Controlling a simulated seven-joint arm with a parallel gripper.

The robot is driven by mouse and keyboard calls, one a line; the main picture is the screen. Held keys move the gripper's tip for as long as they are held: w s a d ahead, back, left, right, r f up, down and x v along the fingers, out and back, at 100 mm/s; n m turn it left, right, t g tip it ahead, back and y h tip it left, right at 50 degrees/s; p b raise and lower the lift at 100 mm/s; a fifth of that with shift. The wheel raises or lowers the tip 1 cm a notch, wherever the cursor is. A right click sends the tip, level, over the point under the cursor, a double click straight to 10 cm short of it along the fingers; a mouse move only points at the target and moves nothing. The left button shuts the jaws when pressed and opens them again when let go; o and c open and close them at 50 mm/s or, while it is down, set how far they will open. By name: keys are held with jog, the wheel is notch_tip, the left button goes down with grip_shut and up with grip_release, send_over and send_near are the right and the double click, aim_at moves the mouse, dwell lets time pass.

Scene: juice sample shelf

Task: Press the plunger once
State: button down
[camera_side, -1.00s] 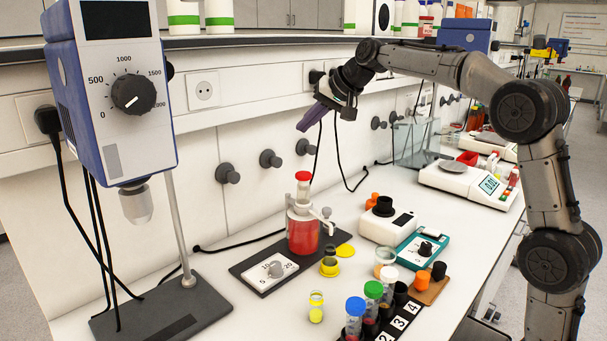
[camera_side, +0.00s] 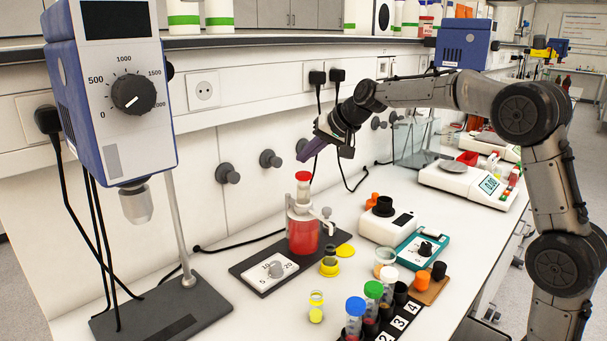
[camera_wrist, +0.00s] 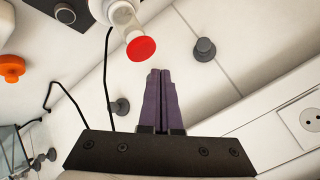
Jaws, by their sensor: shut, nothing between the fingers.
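The plunger has a red cap (camera_side: 303,176) and stands upright on the dispenser bottle (camera_side: 303,233), which holds red liquid. The red cap also shows in the wrist view (camera_wrist: 141,49), a little beyond and left of the fingertips. My gripper (camera_side: 302,158) is shut and empty, its purple fingers tilted down to the left. In the side view its tips appear just above the red cap; a gap shows between them. The shut fingers (camera_wrist: 160,72) also show in the wrist view.
A white device (camera_side: 386,227) is further right. A cable (camera_side: 352,185) hangs behind my gripper.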

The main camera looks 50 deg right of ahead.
aim_at(303, 174)
jog(key=shift+f, duration=0.6)
jog(key=shift+f, duration=0.15)
dwell(1.6)
jog(key=shift+f, duration=0.25)
jog(key=shift+f, duration=1.2)
dwell(1.1)
jog(key=shift+r, duration=1.55)
jog(key=shift+r, duration=0.1)
jog(key=shift+r, duration=2.45)
